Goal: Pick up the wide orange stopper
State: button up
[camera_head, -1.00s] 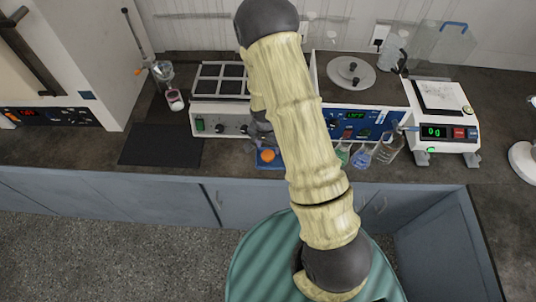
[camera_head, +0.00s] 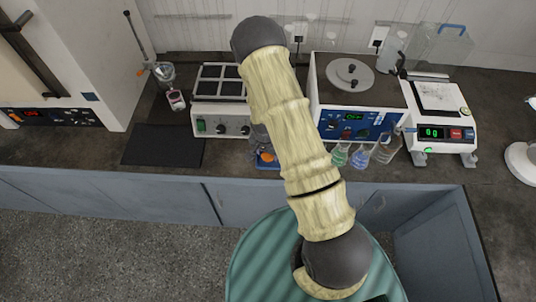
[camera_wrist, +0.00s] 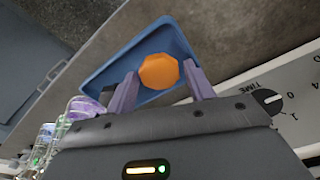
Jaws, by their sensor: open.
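The wide orange stopper (camera_wrist: 160,71) lies in a small blue tray (camera_wrist: 98,82). In the head view the stopper (camera_head: 267,156) shows beside my arm, at the bench's front edge, with the blue tray (camera_head: 266,167) under it. My gripper (camera_wrist: 160,68) is open and empty. Its two purple fingers reach over the tray, one on each side of the stopper in the wrist view. I cannot tell how far the fingertips are above it. In the head view my arm mostly hides the gripper.
A white device with knobs (camera_head: 220,123) stands close behind the tray; its TIME dial (camera_wrist: 268,101) shows beside my gripper. Flasks with coloured liquid (camera_head: 360,157) stand to the right. A balance (camera_head: 441,118) is further right. A dark mat (camera_head: 162,146) lies left.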

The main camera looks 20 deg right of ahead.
aim_at(268, 155)
dwell(0.5)
jog(key=c, duration=0.7)
jog(key=shift+c, duration=0.2)
notch_tip(268, 155, up, 10)
jog(key=b, duration=0.2)
jog(key=shift+w+f, duration=0.1)
dwell(0.4)
